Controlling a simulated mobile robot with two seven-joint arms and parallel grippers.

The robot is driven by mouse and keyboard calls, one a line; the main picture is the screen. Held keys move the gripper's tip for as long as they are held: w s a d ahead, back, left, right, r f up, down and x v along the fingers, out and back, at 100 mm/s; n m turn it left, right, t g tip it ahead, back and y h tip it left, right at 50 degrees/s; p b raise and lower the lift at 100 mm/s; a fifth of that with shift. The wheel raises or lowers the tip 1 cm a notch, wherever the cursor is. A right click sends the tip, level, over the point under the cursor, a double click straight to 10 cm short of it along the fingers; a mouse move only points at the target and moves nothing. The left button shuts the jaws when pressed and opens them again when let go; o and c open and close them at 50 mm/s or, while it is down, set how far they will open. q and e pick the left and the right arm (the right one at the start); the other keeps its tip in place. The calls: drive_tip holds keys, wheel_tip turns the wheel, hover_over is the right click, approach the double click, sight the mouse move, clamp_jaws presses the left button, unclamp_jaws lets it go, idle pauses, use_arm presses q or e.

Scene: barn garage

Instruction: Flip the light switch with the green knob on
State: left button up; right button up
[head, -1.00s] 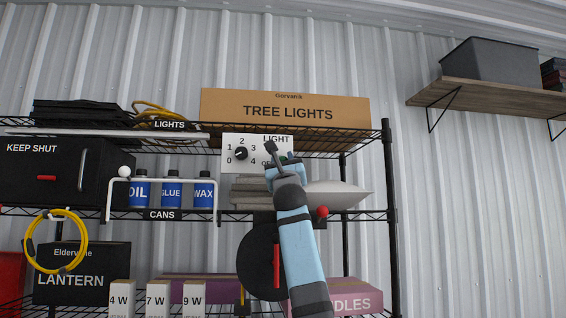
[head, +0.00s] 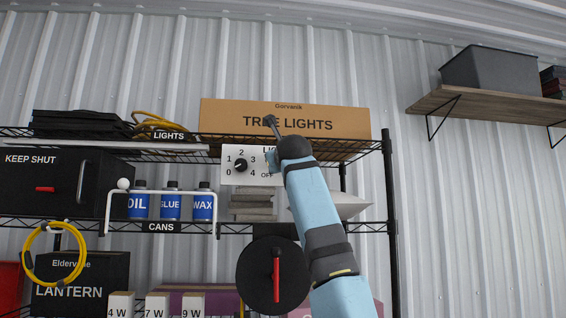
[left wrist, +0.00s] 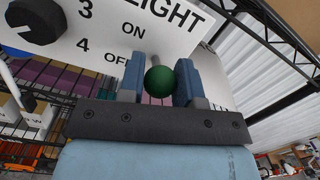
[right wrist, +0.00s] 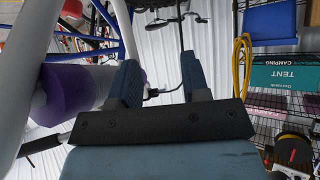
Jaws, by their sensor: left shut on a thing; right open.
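The white LIGHT panel (head: 240,178) hangs below the upper shelf in the head view, with a black numbered dial (head: 240,165) at its left. Its switch with the green knob (left wrist: 159,81) shows in the left wrist view beside the ON and OFF labels. My left gripper (left wrist: 158,72) has its blue fingers on both sides of the green knob and is shut on it. In the head view my left gripper (head: 271,160) covers the panel's right part, so the knob is hidden there. I cannot tell the lever's exact setting. My right gripper (right wrist: 158,82) is open and empty.
A TREE LIGHTS box (head: 230,113) stands above the panel. A rack with blue cans (head: 171,206), a black KEEP SHUT box (head: 60,180) and a black disc with a red handle (head: 258,285) are nearby. A wooden shelf (head: 490,97) is at right.

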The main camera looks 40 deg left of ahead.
use_arm(q)
drive_tip(key=shift+r+g+h+p, duration=0.7)
drive_tip(key=shift+h+p, duration=0.15)
drive_tip(key=shift+h, duration=0.05)
drive_tip(key=shift+w+a+g+h+p, duration=0.15)
drive_tip(key=shift+g+h+p, duration=0.25)
drive_tip(key=shift+p, duration=0.2)
drive_tip(key=o, duration=0.9)
drive_tip(key=shift+d, duration=0.2)
drive_tip(key=b+v, duration=0.4)
drive_tip(key=v, duration=0.9)
drive_tip(key=shift+s+r+b, duration=0.25)
drive_tip(key=shift+b, duration=0.05)
